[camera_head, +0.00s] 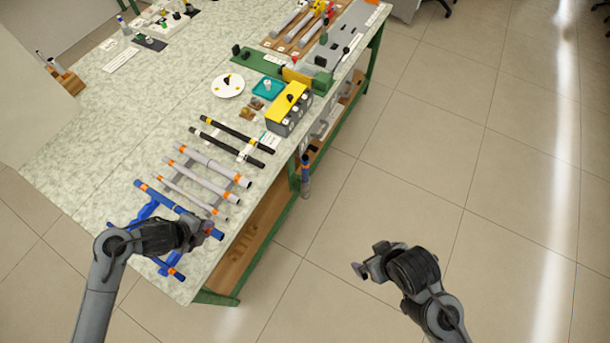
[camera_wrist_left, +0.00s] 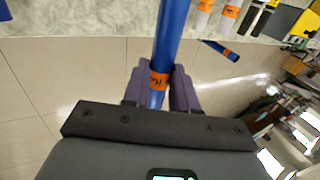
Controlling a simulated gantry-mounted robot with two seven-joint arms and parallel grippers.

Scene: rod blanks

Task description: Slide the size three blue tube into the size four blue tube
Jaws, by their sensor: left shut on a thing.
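A blue tube with orange bands (camera_head: 172,205) lies slanted at the near end of the table. The size markings are too small to read. My right gripper (camera_head: 362,270) is over the floor, away from the table; its jaw opening is unclear.
Grey tubes (camera_head: 212,163) and black tubes (camera_head: 232,133) lie on racks farther along the table (camera_head: 110,150). A yellow-topped box (camera_head: 290,100) is beyond. Open floor lies to the right.

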